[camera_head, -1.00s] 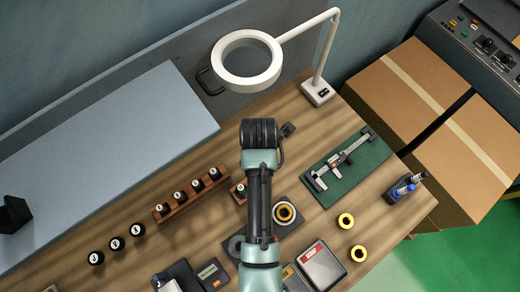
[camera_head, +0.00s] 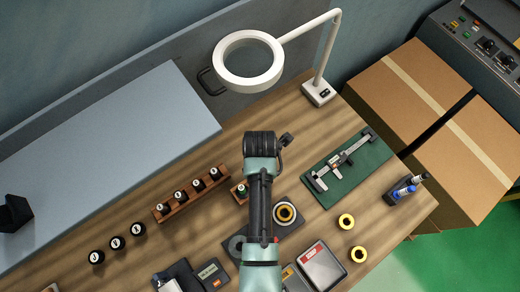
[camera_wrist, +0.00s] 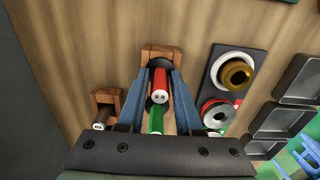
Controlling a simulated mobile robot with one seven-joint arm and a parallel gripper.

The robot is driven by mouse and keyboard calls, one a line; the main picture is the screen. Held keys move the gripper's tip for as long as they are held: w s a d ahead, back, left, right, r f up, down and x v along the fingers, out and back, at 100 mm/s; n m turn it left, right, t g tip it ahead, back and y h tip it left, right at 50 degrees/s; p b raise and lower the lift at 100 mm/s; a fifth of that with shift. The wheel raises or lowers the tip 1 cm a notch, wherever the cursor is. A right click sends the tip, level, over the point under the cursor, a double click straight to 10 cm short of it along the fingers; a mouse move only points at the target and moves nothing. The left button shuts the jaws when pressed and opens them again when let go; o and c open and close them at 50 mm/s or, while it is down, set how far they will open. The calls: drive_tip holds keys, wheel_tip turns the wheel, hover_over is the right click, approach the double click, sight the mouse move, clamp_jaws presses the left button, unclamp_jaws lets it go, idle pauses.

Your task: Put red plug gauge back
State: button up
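In the wrist view the red plug gauge (camera_wrist: 160,83) lies between my fingertips, its pale marked end towards the camera. My gripper (camera_wrist: 160,80) appears shut on it, with one blue-grey finger on each side. Just beyond is a small wooden block (camera_wrist: 163,51); I cannot tell whether the gauge sits in it or above it. A green plug gauge (camera_wrist: 156,121) is close by, lower in the picture. In the head view the small block (camera_head: 236,196) shows beside my arm with a green-marked gauge (camera_head: 242,190); the red gauge and my fingertips are hidden by the arm.
A longer wooden rack (camera_head: 163,215) with several dark gauges stands to the left. A dark plate (camera_head: 297,222) with a gold ring (camera_head: 285,212) is to the right. A magnifier lamp (camera_head: 247,84) rises behind. A caliper (camera_head: 335,168) lies on a green mat.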

drive_tip(key=shift+o, duration=1)
wheel_tip(320, 180, up, 12)
drive_tip(key=shift+f+b, duration=0.15)
drive_tip(key=shift+b, duration=0.15)
drive_tip(key=shift+r, duration=0.55)
